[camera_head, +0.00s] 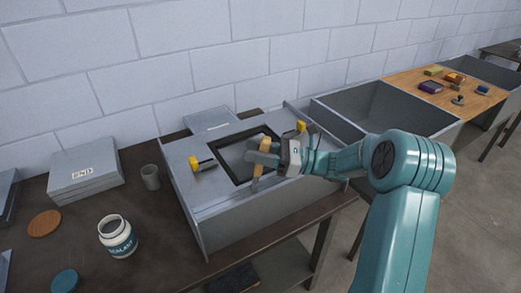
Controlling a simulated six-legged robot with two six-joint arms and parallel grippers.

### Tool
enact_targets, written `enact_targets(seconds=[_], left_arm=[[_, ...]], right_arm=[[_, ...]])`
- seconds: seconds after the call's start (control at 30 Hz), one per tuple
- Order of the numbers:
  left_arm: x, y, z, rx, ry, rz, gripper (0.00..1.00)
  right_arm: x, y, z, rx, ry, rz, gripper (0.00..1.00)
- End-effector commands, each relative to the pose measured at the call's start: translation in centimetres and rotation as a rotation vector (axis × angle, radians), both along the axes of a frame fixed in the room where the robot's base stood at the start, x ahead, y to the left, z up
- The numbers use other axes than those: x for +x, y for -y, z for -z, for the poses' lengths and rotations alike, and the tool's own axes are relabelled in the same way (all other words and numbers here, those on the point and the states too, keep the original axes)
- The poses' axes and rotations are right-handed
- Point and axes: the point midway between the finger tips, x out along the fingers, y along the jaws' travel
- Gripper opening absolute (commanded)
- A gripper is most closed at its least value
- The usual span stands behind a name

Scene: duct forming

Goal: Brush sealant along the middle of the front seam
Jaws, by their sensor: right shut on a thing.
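The grey sheet-metal duct (245,226) sits on the dark table with a square opening in its top. Its front seam (222,206) runs along the front top edge. My right gripper (270,157) is over the front part of the duct, shut on a brush (261,166) with a tan handle. The brush points down, its tip close to the front edge; I cannot tell whether it touches. The open white sealant jar (118,238) stands on the table at the left. No sealant on the seam can be made out. My left gripper is out of view.
Yellow-and-black clamps (203,163) sit on the duct top. A grey cup (150,177), a box marked END (84,172), a round wooden disc (44,223) and a teal lid (65,281) are on the table. An open grey bin (372,108) stands to the right.

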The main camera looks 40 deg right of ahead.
Motion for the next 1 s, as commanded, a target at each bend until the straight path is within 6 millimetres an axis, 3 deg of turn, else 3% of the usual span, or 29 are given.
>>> enact_targets(seconds=[0.2,0.67,1.0], left_arm=[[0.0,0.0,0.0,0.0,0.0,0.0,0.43],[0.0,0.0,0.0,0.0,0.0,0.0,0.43],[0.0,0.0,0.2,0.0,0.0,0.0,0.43]], right_arm=[[0.4,-1.6,-0.1,0.0,0.0,-0.003,0.0],[0.5,-2.2,-0.1,0.001,0.001,-0.001,0.0],[1.0,-4.6,0.2,0.0,0.002,-0.002,0.0]])
